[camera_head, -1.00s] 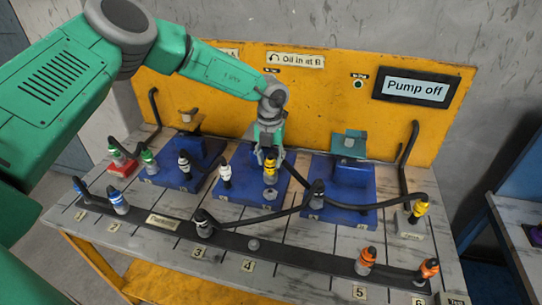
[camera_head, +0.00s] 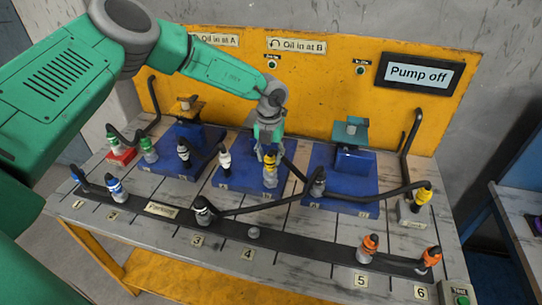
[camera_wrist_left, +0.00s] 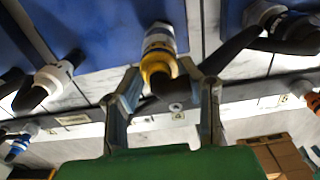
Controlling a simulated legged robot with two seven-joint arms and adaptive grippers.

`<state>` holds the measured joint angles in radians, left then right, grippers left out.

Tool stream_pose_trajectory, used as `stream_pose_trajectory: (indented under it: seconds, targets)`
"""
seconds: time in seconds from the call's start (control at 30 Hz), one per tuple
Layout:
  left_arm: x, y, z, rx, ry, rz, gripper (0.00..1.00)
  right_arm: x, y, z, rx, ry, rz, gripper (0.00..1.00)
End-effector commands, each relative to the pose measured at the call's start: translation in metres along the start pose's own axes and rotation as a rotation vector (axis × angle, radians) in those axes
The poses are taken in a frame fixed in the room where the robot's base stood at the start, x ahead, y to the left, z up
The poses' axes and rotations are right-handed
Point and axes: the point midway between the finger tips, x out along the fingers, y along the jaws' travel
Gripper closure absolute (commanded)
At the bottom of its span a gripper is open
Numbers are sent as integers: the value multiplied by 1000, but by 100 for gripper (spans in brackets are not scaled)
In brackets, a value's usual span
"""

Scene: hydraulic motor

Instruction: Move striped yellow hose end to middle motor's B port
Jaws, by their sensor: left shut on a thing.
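My left gripper (camera_head: 268,145) is over the middle motor's blue base (camera_head: 237,181), shut on the yellow-banded hose end (camera_head: 270,170). The hose end points down at the right front of that base, where the port beneath it is hidden. I cannot tell if it is fully seated. In the left wrist view the yellow and grey hose end (camera_wrist_left: 158,62) shows beyond my left gripper's fingers (camera_wrist_left: 163,105), with its black hose bending right. A white-banded hose end (camera_head: 224,160) stands upright on the left of the same base. My right gripper is out of view.
Another yellow-banded end (camera_head: 423,196) stands on the right block. A black parking rail (camera_head: 300,250) crosses the front with blue, white and orange (camera_head: 369,245) hose ends. Black hoses cross the middle and right. The display (camera_head: 418,73) reads "Pump off".

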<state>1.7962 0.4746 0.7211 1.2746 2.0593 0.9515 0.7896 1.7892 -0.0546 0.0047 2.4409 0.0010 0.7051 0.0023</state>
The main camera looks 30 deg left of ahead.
Motion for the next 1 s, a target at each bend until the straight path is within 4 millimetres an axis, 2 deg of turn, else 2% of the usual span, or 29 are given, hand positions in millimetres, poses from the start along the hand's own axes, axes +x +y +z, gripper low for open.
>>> stream_pose_trajectory:
  seconds: [0.57, 1.0]
  targets:
    - [0, -1, 0, 0, -1, 0, 100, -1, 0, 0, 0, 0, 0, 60]
    - [16, -2, 0, 0, -1, 0, 100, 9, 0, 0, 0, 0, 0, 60]
